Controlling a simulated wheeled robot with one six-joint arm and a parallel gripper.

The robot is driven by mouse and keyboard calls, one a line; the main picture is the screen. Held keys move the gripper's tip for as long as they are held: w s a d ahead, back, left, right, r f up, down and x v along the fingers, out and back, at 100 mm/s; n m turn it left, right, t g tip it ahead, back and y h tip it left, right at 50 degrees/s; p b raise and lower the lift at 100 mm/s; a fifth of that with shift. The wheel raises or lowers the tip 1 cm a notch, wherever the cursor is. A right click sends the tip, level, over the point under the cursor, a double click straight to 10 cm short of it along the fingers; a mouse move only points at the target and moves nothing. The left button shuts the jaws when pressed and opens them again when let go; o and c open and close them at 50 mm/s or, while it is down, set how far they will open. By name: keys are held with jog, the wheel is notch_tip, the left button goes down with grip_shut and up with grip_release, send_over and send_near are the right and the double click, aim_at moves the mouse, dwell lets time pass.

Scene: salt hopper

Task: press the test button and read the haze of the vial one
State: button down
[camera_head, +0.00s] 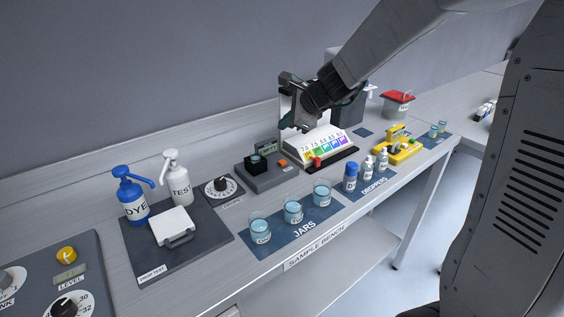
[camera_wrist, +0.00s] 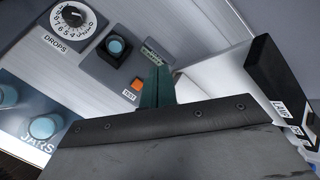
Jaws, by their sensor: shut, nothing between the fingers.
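A grey test meter (camera_head: 268,180) stands on the bench behind the jars. It has a black holder with a teal vial (camera_head: 256,158), a small display (camera_head: 266,147) and an orange button (camera_head: 283,162). In the wrist view the orange button (camera_wrist: 136,84) has a TEST label beside it, and the vial (camera_wrist: 116,46) and display (camera_wrist: 153,56) also show. The display's reading is too small to make out. My gripper (camera_head: 286,124) is shut and empty, above and behind the meter. In the wrist view its fingers (camera_wrist: 160,72) lie just right of the button, apart from it in the picture.
A colour-scale stand (camera_head: 320,145) is close on the right of the meter. Three jars (camera_head: 293,212) stand in front. A drops dial (camera_head: 221,186) and pump bottles (camera_head: 177,178) are left. Droppers (camera_head: 367,167) and a yellow device (camera_head: 398,150) are right.

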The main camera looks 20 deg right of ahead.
aim_at(282, 163)
jog(key=shift+s+f, duration=0.1)
jog(key=shift+f, duration=4.25)
jog(key=shift+f, duration=0.4)
jog(key=shift+f, duration=0.55)
jog(key=shift+r, duration=0.95)
